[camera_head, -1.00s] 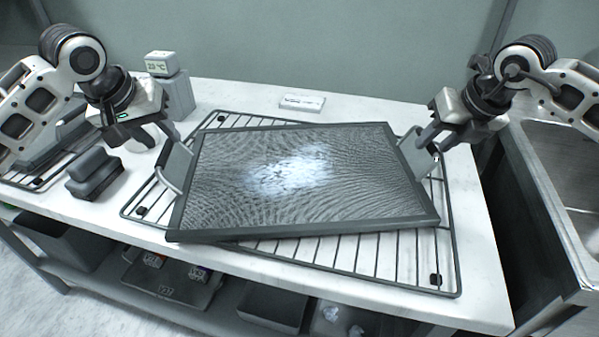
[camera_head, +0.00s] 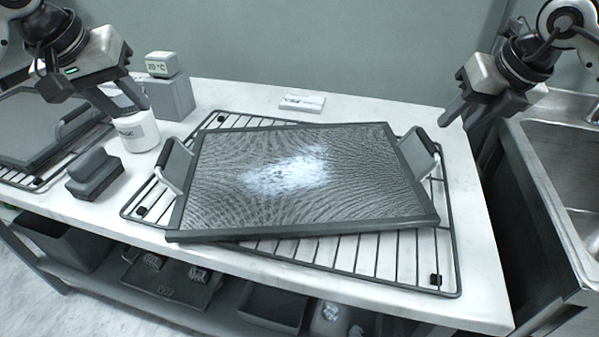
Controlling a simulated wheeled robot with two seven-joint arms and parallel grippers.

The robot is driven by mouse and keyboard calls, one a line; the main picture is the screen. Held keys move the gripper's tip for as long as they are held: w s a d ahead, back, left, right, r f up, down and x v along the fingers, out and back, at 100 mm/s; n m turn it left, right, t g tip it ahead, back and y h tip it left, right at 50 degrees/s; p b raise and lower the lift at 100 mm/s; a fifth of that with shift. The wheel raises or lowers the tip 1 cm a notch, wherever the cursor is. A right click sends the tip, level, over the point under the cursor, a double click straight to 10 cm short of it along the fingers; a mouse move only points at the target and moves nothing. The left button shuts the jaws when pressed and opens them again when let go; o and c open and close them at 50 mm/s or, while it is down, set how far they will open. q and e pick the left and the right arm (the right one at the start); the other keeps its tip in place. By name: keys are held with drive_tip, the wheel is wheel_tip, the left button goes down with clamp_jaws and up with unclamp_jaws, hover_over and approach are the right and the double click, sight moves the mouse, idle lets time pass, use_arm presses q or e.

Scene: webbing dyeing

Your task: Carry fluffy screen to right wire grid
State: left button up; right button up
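The fluffy screen (camera_head: 230,205), a dark framed panel with a pale fluffy patch in the middle and a handle at each side, lies slightly rotated on the right wire grid (camera_head: 360,262). Its left handle (camera_head: 172,168) and right handle (camera_head: 424,155) are free. My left gripper (camera_head: 125,108) is up and left of the screen, in front of a white jar, apart from the handle. My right gripper (camera_head: 462,122) is above and right of the right handle, apart from it, with its fingers spread and nothing between them. The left gripper's finger gap is hard to make out.
A white jar (camera_head: 138,132) and a dark block (camera_head: 95,174) stand left of the grid. A thermometer box (camera_head: 161,65) on a grey block and a small white label (camera_head: 302,102) are behind. Another screen (camera_head: 28,125) lies on the left grid. A sink (camera_head: 570,165) is at right.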

drive_tip(key=v, duration=0.5)
idle(0.3)
